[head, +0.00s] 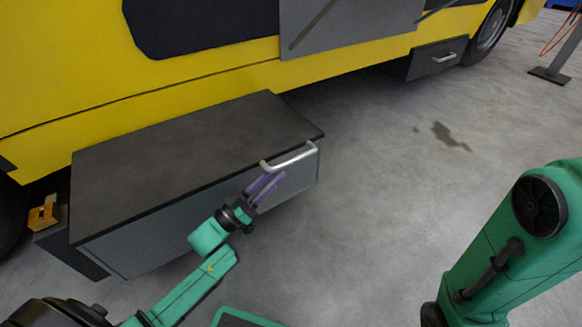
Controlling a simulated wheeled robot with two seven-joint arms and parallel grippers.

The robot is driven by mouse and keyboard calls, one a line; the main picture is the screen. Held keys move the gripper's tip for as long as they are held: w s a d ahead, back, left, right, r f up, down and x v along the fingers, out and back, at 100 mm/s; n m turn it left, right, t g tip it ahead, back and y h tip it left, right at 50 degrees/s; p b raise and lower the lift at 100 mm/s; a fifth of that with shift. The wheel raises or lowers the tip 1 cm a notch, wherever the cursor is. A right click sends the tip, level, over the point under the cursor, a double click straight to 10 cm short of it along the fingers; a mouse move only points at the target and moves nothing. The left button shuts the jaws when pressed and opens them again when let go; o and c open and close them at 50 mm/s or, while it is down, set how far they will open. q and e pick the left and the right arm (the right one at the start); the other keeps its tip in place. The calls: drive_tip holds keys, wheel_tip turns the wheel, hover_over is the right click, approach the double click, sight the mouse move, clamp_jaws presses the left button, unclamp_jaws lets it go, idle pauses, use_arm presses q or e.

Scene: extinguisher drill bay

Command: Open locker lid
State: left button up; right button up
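The locker (180,235) is a long grey box with a flat dark lid (190,150), set against the yellow vehicle's side. The lid lies closed on the box. A pale metal bar handle (290,158) sits on the lid's front edge, towards its right end. My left gripper (275,175) has purple fingers that point up at the handle from just below and in front of it. The two fingertips show apart, with a small gap. Whether they touch the handle is not clear. My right arm shows at the right, but its gripper is out of view.
The yellow vehicle (200,72) stands along the back. A smaller grey compartment with a handle (437,57) is at its lower right, near a wheel (492,25). A stand base (550,75) is at far right. The floor right of the locker is clear, with a dark stain (450,136).

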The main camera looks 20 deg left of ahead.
sight(291, 162)
use_arm(q)
drive_tip(key=b+x, duration=0.1)
drive_tip(key=x, duration=0.4)
drive_tip(key=shift+w+d+b, duration=0.15)
drive_tip(key=shift+b, duration=0.25)
drive_tip(key=shift+w+d+r, duration=0.15)
drive_tip(key=shift+w+d, duration=0.05)
drive_tip(key=shift+w, duration=0.05)
drive_tip(key=shift+c, duration=0.4)
clamp_jaws()
